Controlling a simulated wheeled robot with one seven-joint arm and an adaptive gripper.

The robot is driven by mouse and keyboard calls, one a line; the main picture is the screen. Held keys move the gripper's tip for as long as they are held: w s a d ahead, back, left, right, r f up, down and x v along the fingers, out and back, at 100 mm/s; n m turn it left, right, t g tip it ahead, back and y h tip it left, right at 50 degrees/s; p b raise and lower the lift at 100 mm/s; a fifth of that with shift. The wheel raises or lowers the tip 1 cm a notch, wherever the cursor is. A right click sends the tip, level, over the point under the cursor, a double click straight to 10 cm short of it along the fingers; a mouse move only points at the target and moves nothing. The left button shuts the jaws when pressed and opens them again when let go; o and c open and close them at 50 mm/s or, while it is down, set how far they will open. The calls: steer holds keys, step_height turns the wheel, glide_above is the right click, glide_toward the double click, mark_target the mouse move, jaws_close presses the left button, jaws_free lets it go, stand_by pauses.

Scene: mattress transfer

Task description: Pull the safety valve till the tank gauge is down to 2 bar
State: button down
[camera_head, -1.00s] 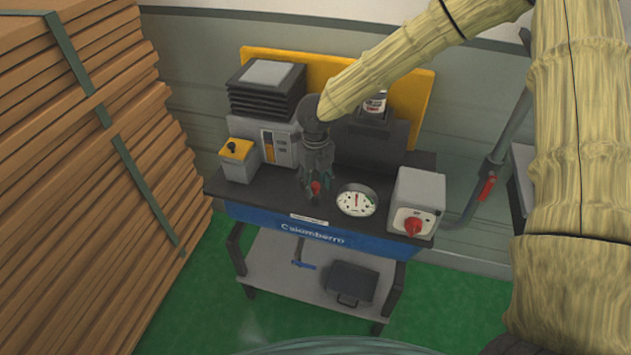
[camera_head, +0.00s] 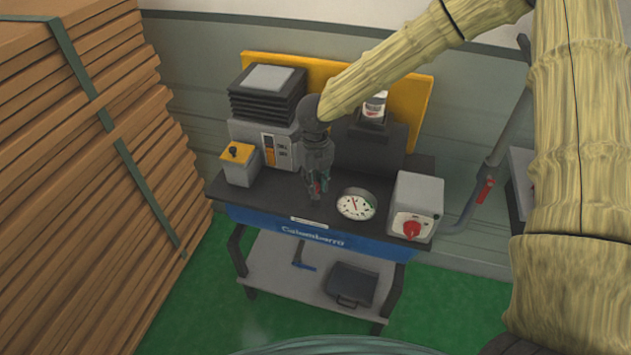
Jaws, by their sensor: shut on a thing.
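The safety valve (camera_head: 318,187) shows as a small red part on the front of the dark bench top, mostly covered by my gripper. My gripper (camera_head: 317,192) points down from the arm and is shut on it. The round white tank gauge (camera_head: 350,211) sits just right of my gripper, facing up. Its reddish needle points up and slightly left. A small green mark lies at the dial's right side. The numbers are too small to read.
A grey box with a red knob (camera_head: 411,229) stands right of the gauge. A yellow-topped box (camera_head: 240,168) and a machine with a black ribbed stack (camera_head: 266,95) stand left. A lower shelf (camera_head: 270,281) holds a dark tray. Stacked wood (camera_head: 80,190) fills the left.

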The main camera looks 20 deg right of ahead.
mark_target(316, 184)
steer(key=c, duration=1.2)
jaws_free()
step_height(316, 184, up, 12)
steer(key=shift+d, duration=0.1)
